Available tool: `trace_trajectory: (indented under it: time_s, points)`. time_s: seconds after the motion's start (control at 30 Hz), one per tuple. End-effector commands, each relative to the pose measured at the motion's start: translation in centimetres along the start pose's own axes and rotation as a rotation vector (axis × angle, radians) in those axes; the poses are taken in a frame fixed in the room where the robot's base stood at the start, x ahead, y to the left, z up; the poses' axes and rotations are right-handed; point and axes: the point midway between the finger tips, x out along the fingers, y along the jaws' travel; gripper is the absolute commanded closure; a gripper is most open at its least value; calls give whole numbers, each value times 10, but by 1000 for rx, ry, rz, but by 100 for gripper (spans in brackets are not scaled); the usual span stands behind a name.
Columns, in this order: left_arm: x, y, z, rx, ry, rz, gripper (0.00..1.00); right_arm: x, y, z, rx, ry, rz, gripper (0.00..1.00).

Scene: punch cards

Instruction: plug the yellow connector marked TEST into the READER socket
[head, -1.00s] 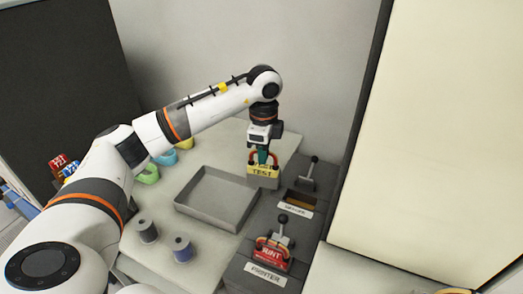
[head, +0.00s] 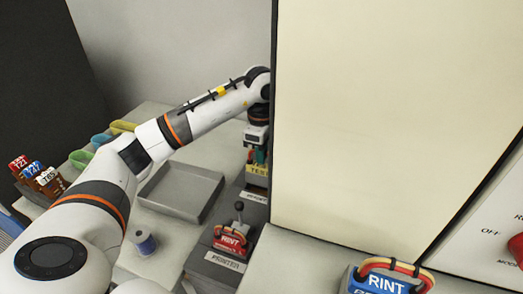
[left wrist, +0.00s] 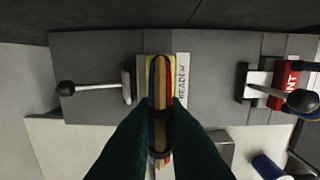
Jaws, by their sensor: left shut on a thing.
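The yellow connector marked TEST (head: 257,170) is held by its cable loop in my left gripper (head: 258,154). In the left wrist view my dark green fingers (left wrist: 160,118) are shut on the striped cable loop (left wrist: 158,85), with the yellow body (left wrist: 148,68) beyond them. The connector is over the READER place, beside the white READER label (left wrist: 183,80); it hides the socket, so I cannot tell whether it is seated. In the head view a cream panel edge cuts off part of the gripper. My right gripper is not in view.
A black-knobbed lever (left wrist: 88,88) stands beside the READER place. A red connector (head: 231,240) sits at the PRINTER place with another lever (head: 239,209). An empty grey tray (head: 180,192) is to the left. The tall cream panel (head: 380,120) stands close on the right.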

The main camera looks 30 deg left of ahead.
Motion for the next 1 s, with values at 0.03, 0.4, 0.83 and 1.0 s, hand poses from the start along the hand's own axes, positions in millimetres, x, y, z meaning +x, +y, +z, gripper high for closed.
trace_trajectory:
  time_s: [0.03,0.4,0.83,1.0]
  points:
    - [7,0,0,0,-1,1,100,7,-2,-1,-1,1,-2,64]
    - [12,0,0,0,-1,1,100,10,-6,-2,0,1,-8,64]
    - [11,0,0,0,-1,1,100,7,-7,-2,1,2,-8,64]
    - [12,0,0,0,0,1,100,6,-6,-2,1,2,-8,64]
